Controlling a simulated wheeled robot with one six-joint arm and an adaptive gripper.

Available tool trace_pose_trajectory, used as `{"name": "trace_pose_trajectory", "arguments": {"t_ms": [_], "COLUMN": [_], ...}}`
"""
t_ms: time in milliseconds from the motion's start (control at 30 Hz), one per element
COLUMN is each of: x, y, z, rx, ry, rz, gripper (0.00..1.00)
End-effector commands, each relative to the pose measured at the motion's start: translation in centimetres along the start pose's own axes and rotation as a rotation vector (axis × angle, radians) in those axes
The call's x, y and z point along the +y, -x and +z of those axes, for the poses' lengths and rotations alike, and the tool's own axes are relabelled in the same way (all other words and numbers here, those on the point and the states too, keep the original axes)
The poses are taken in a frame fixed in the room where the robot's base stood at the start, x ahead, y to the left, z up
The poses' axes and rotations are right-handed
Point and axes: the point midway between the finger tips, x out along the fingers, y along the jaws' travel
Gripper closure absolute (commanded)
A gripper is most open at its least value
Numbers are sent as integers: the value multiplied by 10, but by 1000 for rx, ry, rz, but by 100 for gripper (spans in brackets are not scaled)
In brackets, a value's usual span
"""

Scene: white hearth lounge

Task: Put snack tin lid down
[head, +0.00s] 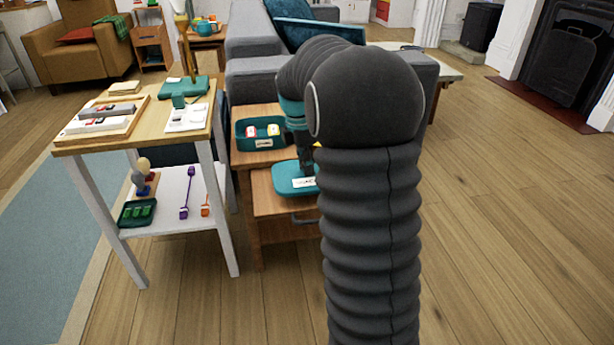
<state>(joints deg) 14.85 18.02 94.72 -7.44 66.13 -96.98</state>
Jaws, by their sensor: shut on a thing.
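The teal snack tin lid (284,180), with a white label, is at my gripper (307,168). The gripper points down and is shut on the lid; my dark arm hides its right side. The lid is low over the front of a wooden drawer unit (268,205); I cannot tell whether it touches the wood. The open teal snack tin (240,143) stands on the unit's top, behind the lid, with red-and-white and yellow packets inside.
A white-legged side table (140,140) stands close on the left, with boards and a teal stand on top and small items on its lower shelf. A grey sofa (250,80) is behind. The wooden floor (510,210) on the right is clear.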

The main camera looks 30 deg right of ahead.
Motion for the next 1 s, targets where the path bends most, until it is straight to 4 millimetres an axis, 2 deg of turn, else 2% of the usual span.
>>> {"name": "trace_pose_trajectory", "arguments": {"t_ms": [333, 733, 767, 833, 1000], "x": [0, 0, 0, 0, 0], "y": [-38, -43, -42, -42, -42], "z": [-5, -5, -5, -5, -5], "rx": [0, 0, 0, 0, 0], "ry": [1, 1, 1, 1, 1], "rz": [-1, 0, 0, 0, 0], "gripper": [100, 100, 69, 52, 52]}}
